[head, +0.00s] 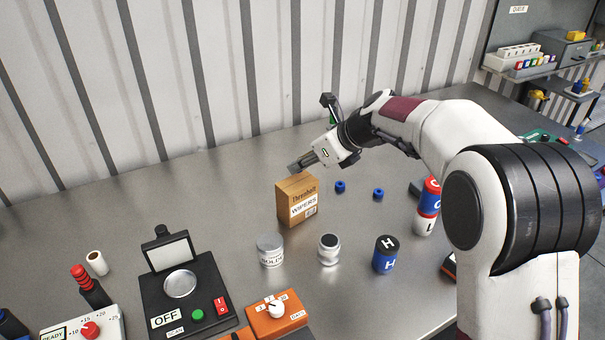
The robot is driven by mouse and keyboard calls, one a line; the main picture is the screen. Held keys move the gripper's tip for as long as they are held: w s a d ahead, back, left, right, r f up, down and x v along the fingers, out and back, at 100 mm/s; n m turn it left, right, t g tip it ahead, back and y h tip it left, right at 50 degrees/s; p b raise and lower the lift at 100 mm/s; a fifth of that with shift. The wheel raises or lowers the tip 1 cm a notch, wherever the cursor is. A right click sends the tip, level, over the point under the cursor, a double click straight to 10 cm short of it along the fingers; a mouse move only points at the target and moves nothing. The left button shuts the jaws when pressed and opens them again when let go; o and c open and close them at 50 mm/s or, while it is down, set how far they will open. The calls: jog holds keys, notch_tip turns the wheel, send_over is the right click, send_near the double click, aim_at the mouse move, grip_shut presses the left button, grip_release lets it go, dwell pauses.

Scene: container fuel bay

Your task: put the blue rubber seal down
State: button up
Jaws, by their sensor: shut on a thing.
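My gripper (297,166) is at the top left of the cardboard wipers box (297,201), its fingers pointing left and down. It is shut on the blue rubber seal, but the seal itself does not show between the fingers. Two small blue ring-like pieces, one nearer the box (340,187) and one further right (378,194), sit apart on the steel bench (215,200). Whether my fingertips touch the box is not clear from this view.
Red, white and blue cans (428,207) stand near my arm. The bench's left rear is clear.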

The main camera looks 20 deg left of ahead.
jog(key=shift+f, duration=1.75)
jog(key=shift+f, duration=0.1)
jog(key=o, duration=0.8)
jog(key=shift+c, duration=0.2)
jog(key=shift+v, duration=0.9)
jog(key=v, duration=1)
jog(key=shift+r, duration=0.25)
jog(key=shift+s, duration=0.1)
